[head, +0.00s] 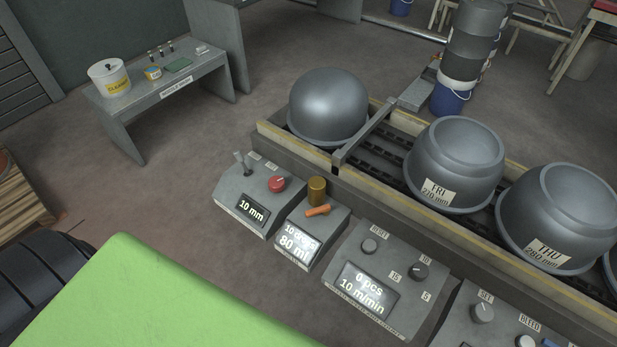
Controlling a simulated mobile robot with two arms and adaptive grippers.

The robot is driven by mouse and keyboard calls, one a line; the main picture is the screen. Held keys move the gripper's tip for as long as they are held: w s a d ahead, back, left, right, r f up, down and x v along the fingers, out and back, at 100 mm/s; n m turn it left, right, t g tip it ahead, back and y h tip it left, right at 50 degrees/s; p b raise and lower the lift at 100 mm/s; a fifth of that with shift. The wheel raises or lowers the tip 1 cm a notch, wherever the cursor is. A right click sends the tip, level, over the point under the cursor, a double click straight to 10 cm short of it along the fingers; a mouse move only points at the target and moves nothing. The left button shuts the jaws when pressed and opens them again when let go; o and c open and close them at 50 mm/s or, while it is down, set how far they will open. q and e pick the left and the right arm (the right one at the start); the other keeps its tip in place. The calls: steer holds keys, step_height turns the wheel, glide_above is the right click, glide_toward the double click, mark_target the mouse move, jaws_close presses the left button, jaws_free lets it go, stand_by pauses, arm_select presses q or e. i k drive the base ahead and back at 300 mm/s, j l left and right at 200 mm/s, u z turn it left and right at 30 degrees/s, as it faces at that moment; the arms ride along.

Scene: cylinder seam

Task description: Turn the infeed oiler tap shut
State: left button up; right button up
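A small grey box (312,236) on the near side of the conveyor carries a brass-coloured cylinder (317,189) and an orange lever (318,211). This looks like the oiler and its tap. The lever lies roughly level, its long end pointing left and slightly down in the picture. The box's display reads 80 ml, with a line above it that looks like a drip rate starting with 10. I cannot read which oiler it is from any label. Neither of my grippers shows in the head view.
Left of it is a box (245,205) with a toggle, a red knob and "10 mm". Right of it is a panel (371,283) reading "0 pcs, 10 m/min". Grey domed vessels (328,107) stand on the conveyor (390,150) behind. A bench (150,110) stands back left.

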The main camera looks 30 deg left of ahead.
mark_target(325, 210)
steer(key=i+j, duration=0.3)
steer(key=j, duration=0.15)
steer(key=i+j+u, duration=0.15)
steer(key=j, duration=0.35)
steer(key=k+l+u, duration=0.2)
steer(key=l, duration=0.15)
steer(key=k+l+u, duration=0.2)
steer(key=l, duration=0.1)
